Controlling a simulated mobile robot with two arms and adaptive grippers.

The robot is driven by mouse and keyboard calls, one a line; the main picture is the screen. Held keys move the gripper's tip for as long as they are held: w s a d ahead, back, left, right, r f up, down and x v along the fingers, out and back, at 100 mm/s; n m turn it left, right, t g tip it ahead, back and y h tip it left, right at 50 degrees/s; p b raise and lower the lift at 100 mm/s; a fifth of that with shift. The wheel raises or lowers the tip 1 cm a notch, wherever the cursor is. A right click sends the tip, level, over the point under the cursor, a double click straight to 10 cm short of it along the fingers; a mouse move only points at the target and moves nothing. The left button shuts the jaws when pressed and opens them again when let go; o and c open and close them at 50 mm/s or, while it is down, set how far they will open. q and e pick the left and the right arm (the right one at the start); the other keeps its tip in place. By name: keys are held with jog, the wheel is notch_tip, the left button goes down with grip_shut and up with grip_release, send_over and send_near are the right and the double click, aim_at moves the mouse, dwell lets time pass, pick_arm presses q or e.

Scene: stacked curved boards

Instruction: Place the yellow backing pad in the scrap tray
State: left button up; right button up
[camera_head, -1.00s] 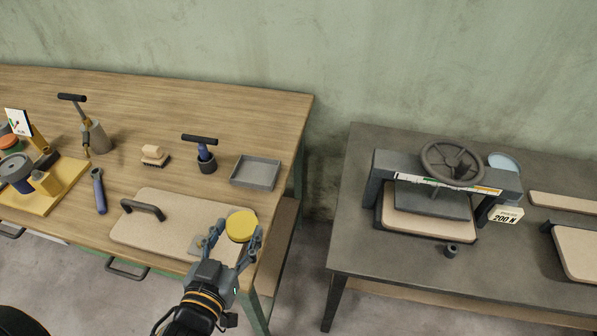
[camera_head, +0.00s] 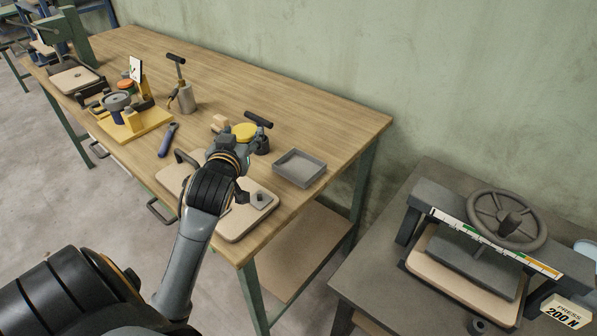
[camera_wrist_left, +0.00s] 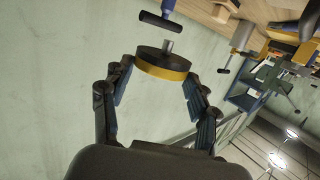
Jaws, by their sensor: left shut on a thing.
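The yellow backing pad (camera_head: 244,131) is a round disc held at the tip of my left gripper (camera_head: 238,141), to the left of the scrap tray. In the left wrist view the pad (camera_wrist_left: 163,71) sits between the two fingers (camera_wrist_left: 160,85), showing a yellow side, a dark face and a short grey stub. The gripper is shut on it. The scrap tray (camera_head: 293,176), a shallow grey open box, stands on the wooden bench near its right end and looks empty. My right gripper is not in view.
A press (camera_head: 480,245) stands on the right-hand table.

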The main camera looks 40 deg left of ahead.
pick_arm(q)
jog(key=w+d+f, duration=0.2)
jog(key=w+f, duration=0.1)
jog(key=w+d+f, duration=0.3)
jog(key=w, duration=0.1)
jog(key=w+d+f, duration=0.2)
jog(key=w+f, duration=0.1)
jog(key=shift+w+d, duration=0.3)
jog(key=shift+d, duration=0.1)
jog(key=f, duration=0.3)
jog(key=shift+w+d+p, duration=0.25)
jog(key=shift+p, duration=0.1)
jog(key=shift+f, duration=0.25)
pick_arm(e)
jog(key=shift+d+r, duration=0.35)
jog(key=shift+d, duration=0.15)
pick_arm(q)
jog(key=shift+f, duration=0.2)
jog(key=o, duration=1.4)
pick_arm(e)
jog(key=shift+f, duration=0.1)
